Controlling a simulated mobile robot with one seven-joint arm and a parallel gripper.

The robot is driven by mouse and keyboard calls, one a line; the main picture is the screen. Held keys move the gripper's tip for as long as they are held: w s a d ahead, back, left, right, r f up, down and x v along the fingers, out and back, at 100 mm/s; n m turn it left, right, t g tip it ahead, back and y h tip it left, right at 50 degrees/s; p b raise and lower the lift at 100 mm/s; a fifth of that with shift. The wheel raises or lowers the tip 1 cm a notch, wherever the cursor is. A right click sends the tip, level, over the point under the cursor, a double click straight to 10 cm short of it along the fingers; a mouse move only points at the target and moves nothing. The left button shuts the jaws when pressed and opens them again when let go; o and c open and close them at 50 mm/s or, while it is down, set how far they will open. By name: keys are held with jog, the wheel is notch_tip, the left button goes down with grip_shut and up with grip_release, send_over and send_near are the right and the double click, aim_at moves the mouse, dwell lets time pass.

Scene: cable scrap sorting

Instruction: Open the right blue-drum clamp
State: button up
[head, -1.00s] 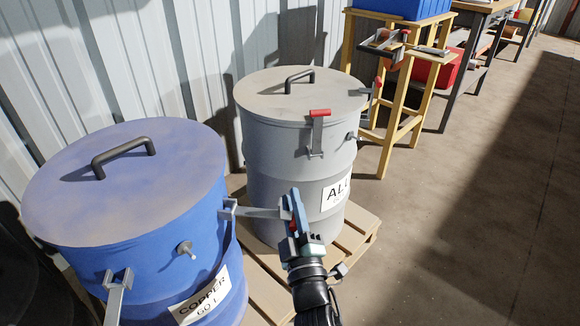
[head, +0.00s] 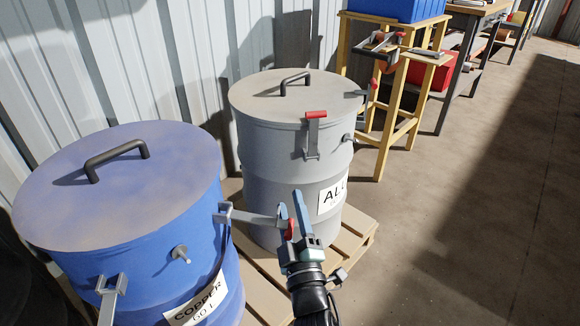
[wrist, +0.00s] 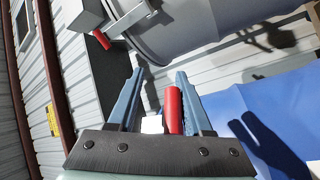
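The blue drum (head: 190,240) stands at the left, its lid (head: 70,205) on. Its right clamp (head: 250,217) is a grey lever with a red grip (head: 290,229), sticking out sideways from the drum wall towards the grey drum. My gripper (head: 291,206) is at the lever's outer end with its fingers apart. In the wrist view the red grip (wrist: 173,110) lies between my open fingers (wrist: 157,90), close to the right finger, with a gap on the left. Whether it touches that finger is unclear. The blue drum also shows at the right there (wrist: 285,110).
The grey drum (head: 265,150) with its own red-gripped clamp (head: 314,130) stands close behind my gripper, on a wooden pallet (head: 345,250). The blue drum's left clamp (head: 110,290) is at the lower left. A wooden stand (head: 400,125) is further back. Floor at the right is clear.

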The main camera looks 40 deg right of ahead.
jog(key=shift+a, duration=0.1)
jog(key=v, duration=1.3)
jog(key=shift+p, duration=0.35)
jog(key=shift+w, duration=0.1)
